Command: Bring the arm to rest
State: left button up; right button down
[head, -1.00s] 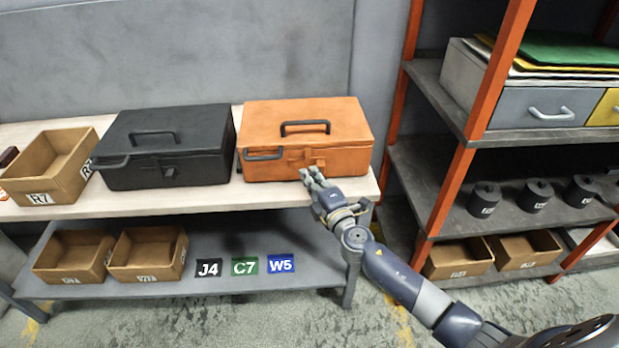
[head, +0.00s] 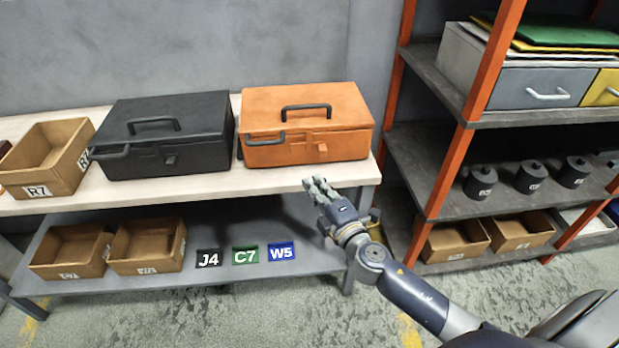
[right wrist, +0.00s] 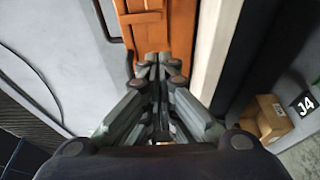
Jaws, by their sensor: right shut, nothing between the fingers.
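My right gripper (head: 317,184) is shut and empty in the head view. It is in front of the bench's front edge, below the orange toolbox (head: 306,128), and apart from the box in that view. In the right wrist view the shut fingers (right wrist: 160,62) point toward the orange toolbox (right wrist: 166,24). The orange toolbox is closed and stands at the right end of the bench top (head: 222,184). My right arm comes in from the lower right. My left gripper is not in view.
A closed black toolbox (head: 165,140) and an open carton marked R7 (head: 40,190) stand on the bench. The lower shelf (head: 215,282) holds two open cartons and labels J4, C7 and W5. A rack with orange posts (head: 462,150) stands at right, with dark weights. Floor in front is clear.

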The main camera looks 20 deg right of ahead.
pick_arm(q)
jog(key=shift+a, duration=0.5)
pick_arm(e)
jog(key=shift+s, duration=0.25)
